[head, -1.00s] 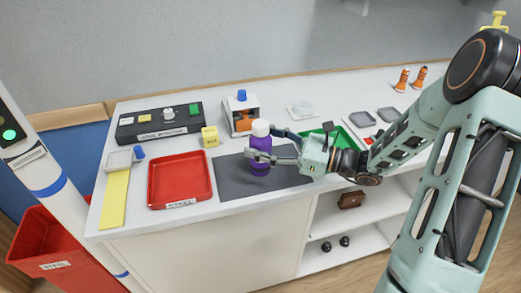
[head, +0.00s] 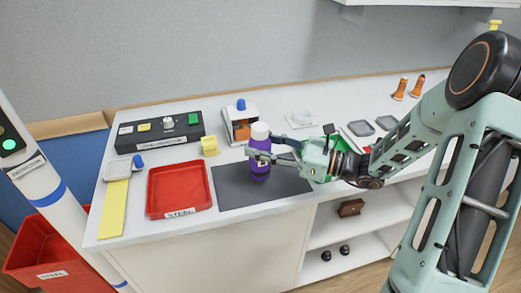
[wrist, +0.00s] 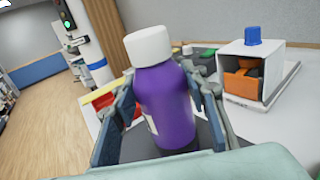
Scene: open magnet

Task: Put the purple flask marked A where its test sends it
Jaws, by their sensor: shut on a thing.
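The purple flask (head: 260,160) with a white cap stands upright over the dark grey mat (head: 232,188). My gripper (head: 270,155) is shut around its body from the right. In the wrist view the flask (wrist: 166,105) sits between both fingers, and a small piece of a pale label shows at its left edge; no letter is readable. I cannot tell whether its base touches the mat. A red tray (head: 180,190) labelled STEEL lies left of the mat. A green tray (head: 318,152) is partly hidden behind my gripper. A black detector box (head: 160,130) stands at the back left.
A white box with a blue knob and orange inside (head: 240,120) stands behind the mat. A red bin (head: 45,248) labelled STEEL stands on the floor, left. A white post (head: 40,180) carries a green light.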

